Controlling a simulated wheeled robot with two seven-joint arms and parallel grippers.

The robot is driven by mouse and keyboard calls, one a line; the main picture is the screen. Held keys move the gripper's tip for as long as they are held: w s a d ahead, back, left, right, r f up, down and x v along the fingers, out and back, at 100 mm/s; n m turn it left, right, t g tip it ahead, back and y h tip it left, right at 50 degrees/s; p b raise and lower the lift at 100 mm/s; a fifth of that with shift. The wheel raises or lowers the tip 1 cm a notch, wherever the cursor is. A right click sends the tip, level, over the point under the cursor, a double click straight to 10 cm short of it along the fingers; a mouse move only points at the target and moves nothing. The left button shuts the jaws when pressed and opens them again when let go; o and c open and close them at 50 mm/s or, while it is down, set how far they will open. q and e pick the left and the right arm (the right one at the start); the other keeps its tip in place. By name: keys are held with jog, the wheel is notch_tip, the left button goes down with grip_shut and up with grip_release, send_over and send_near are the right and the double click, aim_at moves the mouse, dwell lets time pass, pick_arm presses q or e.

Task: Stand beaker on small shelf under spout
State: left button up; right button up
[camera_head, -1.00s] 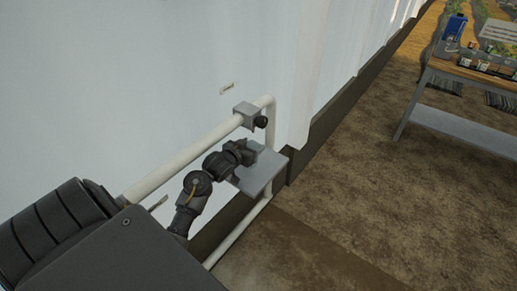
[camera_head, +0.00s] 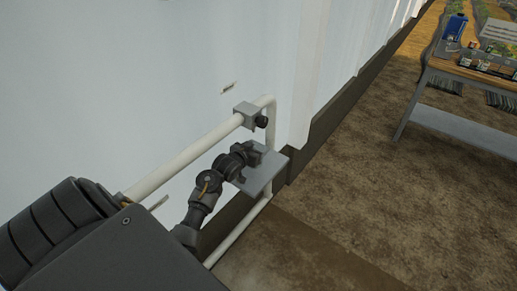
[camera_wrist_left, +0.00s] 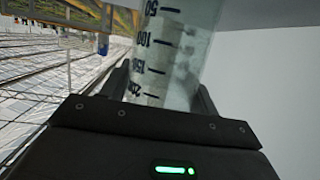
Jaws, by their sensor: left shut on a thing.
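My left gripper (camera_head: 254,152) is shut on the beaker and is beside the small shelf (camera_head: 266,174), a grey plate on the wall pipework. In the left wrist view the clear beaker (camera_wrist_left: 176,55) with dark graduation marks stands out between the fingers. In the head view the gripper hides the beaker, and I cannot tell whether it touches the shelf. The spout fitting, a grey block with a black knob (camera_head: 261,121), is on the pipe above the shelf. My right gripper is out of view.
A white pipe (camera_head: 190,153) runs along the pale wall (camera_head: 130,80) and bends down behind the shelf. A table (camera_head: 440,70) with a blue container (camera_head: 455,26) and small items stands at the far right. The brown floor between is clear.

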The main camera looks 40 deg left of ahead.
pick_arm(q)
jog(key=shift+f, duration=0.2)
jog(key=o, duration=1)
jog(key=shift+c, duration=0.2)
jog(key=shift+r, duration=0.2)
jog(key=v, duration=1.2)
